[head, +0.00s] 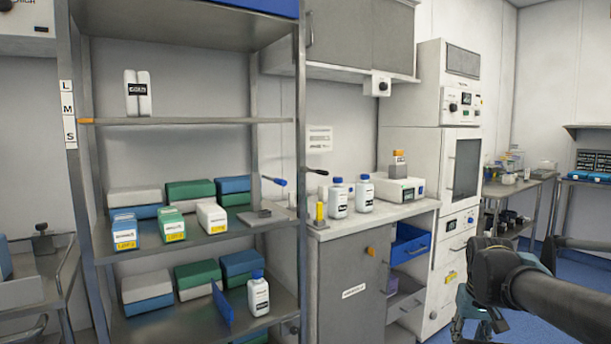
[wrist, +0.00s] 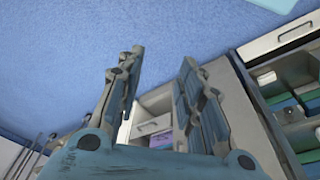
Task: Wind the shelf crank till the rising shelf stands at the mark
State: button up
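The upper shelf (head: 190,121) of the grey rack bears white bottles (head: 138,93) and has an orange tip at its left front corner. A label strip (head: 68,113) on the left post reads L, M, S from top down. The orange tip is roughly level with the join of M and S. A lever with a blue grip (head: 275,181) and a dark handle (head: 317,171) show near the right post; I cannot tell which is the shelf crank. My gripper (head: 484,325) is low at the right, far from both. In the wrist view its fingers (wrist: 161,58) are apart and empty.
Lower shelves hold coloured boxes (head: 190,188) and a white bottle (head: 258,293). A counter (head: 385,212) with bottles stands right of the rack, its blue drawer (head: 410,246) pulled out. Blue floor (wrist: 60,50) lies open below my gripper.

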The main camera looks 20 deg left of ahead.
jog(key=shift+w, duration=0.45)
jog(key=shift+s+r, duration=0.1)
jog(key=n+g+y, duration=0.6)
jog(key=g+y, duration=0.4)
jog(key=y, duration=0.5)
send_near(324, 173)
jog(key=x, duration=0.3)
jog(key=w+x, duration=0.1)
jog(key=x, duration=0.5)
jog(key=shift+w+a, duration=0.15)
jog(key=shift+a, duration=0.55)
